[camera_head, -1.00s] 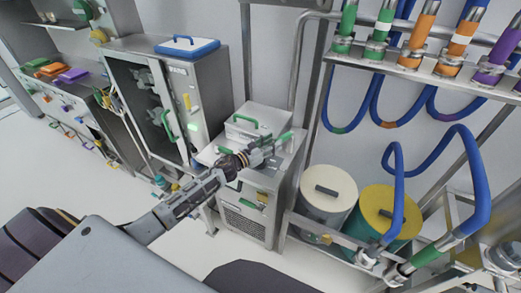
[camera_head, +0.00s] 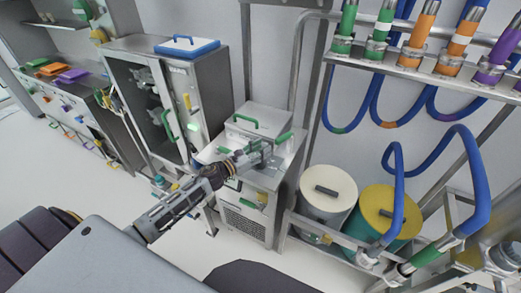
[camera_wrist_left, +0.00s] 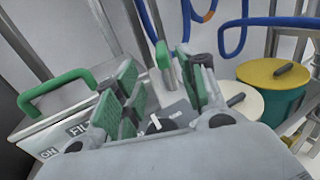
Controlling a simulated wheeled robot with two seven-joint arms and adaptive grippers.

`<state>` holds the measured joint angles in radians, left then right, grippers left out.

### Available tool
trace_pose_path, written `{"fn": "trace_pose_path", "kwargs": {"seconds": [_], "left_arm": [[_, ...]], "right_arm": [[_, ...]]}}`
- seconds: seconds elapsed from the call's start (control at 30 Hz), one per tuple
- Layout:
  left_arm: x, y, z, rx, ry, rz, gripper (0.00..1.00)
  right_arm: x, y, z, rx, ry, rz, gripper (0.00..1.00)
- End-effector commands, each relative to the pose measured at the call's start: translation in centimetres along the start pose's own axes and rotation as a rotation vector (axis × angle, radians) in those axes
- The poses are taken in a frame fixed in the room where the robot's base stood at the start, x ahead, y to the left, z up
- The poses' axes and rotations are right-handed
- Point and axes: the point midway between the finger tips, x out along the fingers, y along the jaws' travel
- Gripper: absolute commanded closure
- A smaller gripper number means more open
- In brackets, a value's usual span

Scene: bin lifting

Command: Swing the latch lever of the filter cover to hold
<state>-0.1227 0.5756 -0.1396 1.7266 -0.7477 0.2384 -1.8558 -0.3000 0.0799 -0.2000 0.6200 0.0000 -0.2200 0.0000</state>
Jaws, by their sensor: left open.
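The filter cover (camera_head: 262,115) is a pale metal lid with a green handle (camera_head: 243,121), on top of a steel cabinet. In the left wrist view its green handle (camera_wrist_left: 52,92) and part of its lettered front (camera_wrist_left: 82,128) show at left. A green-gripped lever (camera_head: 284,137) stands at the cover's right; it appears beyond the fingers in the left wrist view (camera_wrist_left: 164,60). My left gripper (camera_head: 266,151) is open in front of the cover, just left of and nearer than the lever. Its green-padded fingers (camera_wrist_left: 160,90) hold nothing. I cannot tell the lever's exact gap from them.
A cream-lidded drum (camera_head: 328,182) and a yellow-lidded drum (camera_head: 390,205) stand right of the cabinet (camera_head: 252,222). Blue hoses (camera_head: 473,170) and a pipe rack (camera_head: 440,80) are farther right.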

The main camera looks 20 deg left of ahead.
Motion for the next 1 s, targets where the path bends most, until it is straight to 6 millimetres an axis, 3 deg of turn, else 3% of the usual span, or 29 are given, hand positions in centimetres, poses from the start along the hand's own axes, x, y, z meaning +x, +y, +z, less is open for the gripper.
{"fn": "trace_pose_path", "kwargs": {"seconds": [0.2, 0.47, 0.53, 1.0], "left_arm": [[0.0, 0.0, 0.0, 0.000, 0.000, 0.000, 0.59], [0.1, -0.8, -0.2, -0.075, -0.012, 0.013, 0.92], [0.2, -1.4, -0.2, -0.142, -0.023, 0.023, 1.00], [0.4, -7.5, -1.0, -0.945, -0.134, 0.141, 1.00]], "right_arm": [[0.0, 0.0, 0.0, 0.000, 0.000, 0.000, 0.67], [0.2, 0.0, 0.0, 0.000, 0.000, 0.000, 0.67], [0.3, 0.0, 0.0, 0.000, 0.000, 0.000, 0.67], [1.6, -0.1, 0.1, 0.000, 0.000, -0.001, 0.67]]}}
